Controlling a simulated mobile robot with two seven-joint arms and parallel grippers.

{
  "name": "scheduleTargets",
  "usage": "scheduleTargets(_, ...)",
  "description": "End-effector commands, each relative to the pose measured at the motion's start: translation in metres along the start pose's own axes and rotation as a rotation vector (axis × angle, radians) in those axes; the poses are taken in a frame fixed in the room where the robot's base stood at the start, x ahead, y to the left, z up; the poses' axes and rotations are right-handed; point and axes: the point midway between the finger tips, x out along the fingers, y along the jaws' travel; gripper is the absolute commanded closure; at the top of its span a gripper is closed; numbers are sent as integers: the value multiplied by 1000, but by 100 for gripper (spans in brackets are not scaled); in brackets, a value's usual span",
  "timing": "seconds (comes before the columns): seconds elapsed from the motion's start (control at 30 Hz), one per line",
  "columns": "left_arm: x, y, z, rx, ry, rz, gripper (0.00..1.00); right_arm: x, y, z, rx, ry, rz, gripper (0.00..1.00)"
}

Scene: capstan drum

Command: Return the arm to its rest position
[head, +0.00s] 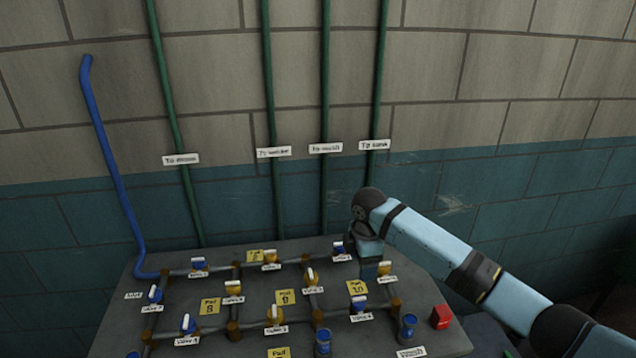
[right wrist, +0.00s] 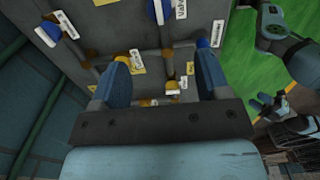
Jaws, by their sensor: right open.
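My right arm (head: 430,240) reaches in from the lower right over a grey valve board. My right gripper (head: 372,270) points down near the board's right back part. In the right wrist view its two blue fingers (right wrist: 162,58) stand wide apart, with nothing held between them; beyond them lie pipes, labels and small valves. The dark wrist joint hides part of the board's back right corner. My left arm does not show in the head view. A dark jointed shape with small prongs (right wrist: 268,106) at the right of the right wrist view may be my left gripper; its jaws are unclear.
The grey board (head: 250,258) carries pipes, several blue and yellow valves, yellow pads and a red block (head: 440,317). A blue pipe (head: 112,165) and green pipes (head: 268,100) run up the brick wall (head: 500,80) behind. A green floor (right wrist: 250,75) shows beside the board.

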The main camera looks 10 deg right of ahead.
Motion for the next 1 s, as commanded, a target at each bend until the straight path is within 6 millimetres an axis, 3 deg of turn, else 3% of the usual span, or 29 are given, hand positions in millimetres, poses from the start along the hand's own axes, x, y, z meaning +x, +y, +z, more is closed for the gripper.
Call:
scheduleTargets(0.17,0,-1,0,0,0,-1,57,29,-34,-24,40,44,6,31)
scheduleTargets(0.3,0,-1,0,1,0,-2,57,58,-86,-51,146,115,27,31)
scheduleTargets(0.5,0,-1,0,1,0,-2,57,81,-161,-66,370,215,63,31)
scheduleTargets(0.73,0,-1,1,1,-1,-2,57,87,-245,-51,706,290,101,31)
scheduleTargets(1.0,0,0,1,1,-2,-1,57,75,-331,-4,1094,293,160,31)
